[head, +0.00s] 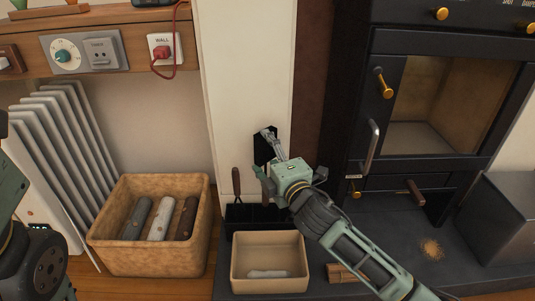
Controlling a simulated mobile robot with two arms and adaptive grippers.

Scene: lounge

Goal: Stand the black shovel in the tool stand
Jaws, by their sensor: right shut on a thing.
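The black shovel (261,152) is in front of the white wall panel, partly hidden by my right gripper (270,158). The gripper is shut on it, with the black part showing above and behind the fingers. The black tool stand (238,218) is low against the wall, just below and left of the gripper. A tool with a brown handle (236,180) stands upright at its left side. My forearm and gripper hide the stand's right part. Whether the shovel touches the stand cannot be told. Only part of my left arm shows at the left edge; its gripper is out of view.
A beige bin (268,288) with a pale item stands in front of the stand. A tan basket (120,262) with several logs is at left. The black stove (440,160), with protruding handles, is close on the right. Firewood (345,272) lies near my right forearm.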

